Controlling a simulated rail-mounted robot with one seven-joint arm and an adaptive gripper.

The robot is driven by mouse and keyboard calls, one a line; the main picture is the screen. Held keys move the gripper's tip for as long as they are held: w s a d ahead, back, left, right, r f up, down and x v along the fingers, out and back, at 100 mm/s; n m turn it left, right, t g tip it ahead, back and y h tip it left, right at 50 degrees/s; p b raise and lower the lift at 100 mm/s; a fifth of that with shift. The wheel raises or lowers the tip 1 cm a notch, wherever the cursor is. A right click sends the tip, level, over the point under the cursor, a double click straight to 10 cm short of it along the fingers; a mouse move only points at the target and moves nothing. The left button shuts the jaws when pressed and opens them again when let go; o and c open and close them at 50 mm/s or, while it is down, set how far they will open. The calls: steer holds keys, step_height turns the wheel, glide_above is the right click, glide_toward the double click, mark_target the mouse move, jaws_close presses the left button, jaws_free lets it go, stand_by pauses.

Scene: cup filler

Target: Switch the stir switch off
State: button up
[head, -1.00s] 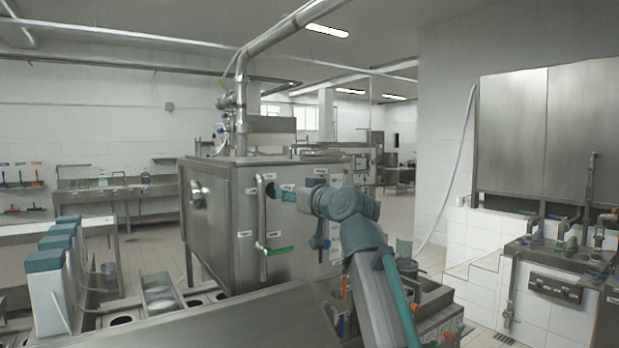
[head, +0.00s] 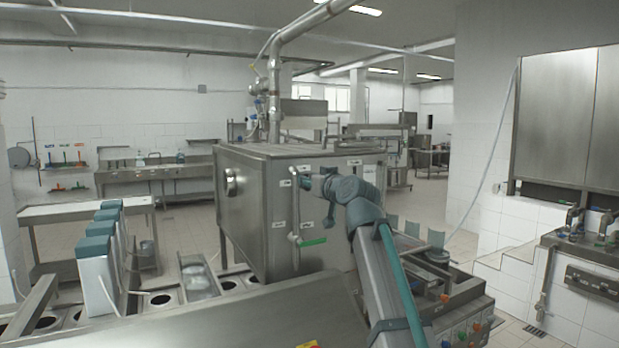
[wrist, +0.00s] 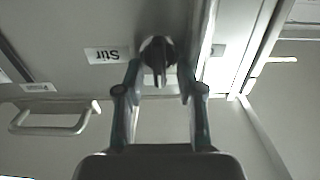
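The stir switch is a dark round knob (wrist: 157,55) with a ridge on the machine's steel front panel, seen in the wrist view beside an upside-down "Stir" label (wrist: 107,55). My gripper (wrist: 160,76) is open, with one finger on each side of the knob. Its fingertips are close to the panel; I cannot tell whether they touch the knob. In the head view my gripper (head: 313,184) is at the upper front of the steel tank (head: 262,215), and the knob is hidden there.
A vertical pipe with a green-handled valve (head: 312,241) stands just left of my gripper in the head view. A bent handle (wrist: 55,128) shows at the left of the wrist view. Blue-lidded containers (head: 97,250) stand at the left.

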jaws_close()
steer(key=shift+f+b, duration=0.15)
steer(key=shift+b, duration=0.5)
steer(key=shift+s+a+f+n+b, duration=0.1)
steer(key=shift+a+f+n+b, duration=0.05)
steer(key=shift+n+b, duration=3.3)
steer(key=shift+s+a+f+n+b, duration=0.1)
steer(key=shift+a+f+n+b, duration=0.1)
steer(key=shift+n+b, duration=3.2)
steer(key=shift+s+a+f+n+b, duration=0.15)
steer(key=shift+n+b, duration=2)
steer(key=shift+b, duration=2.55)
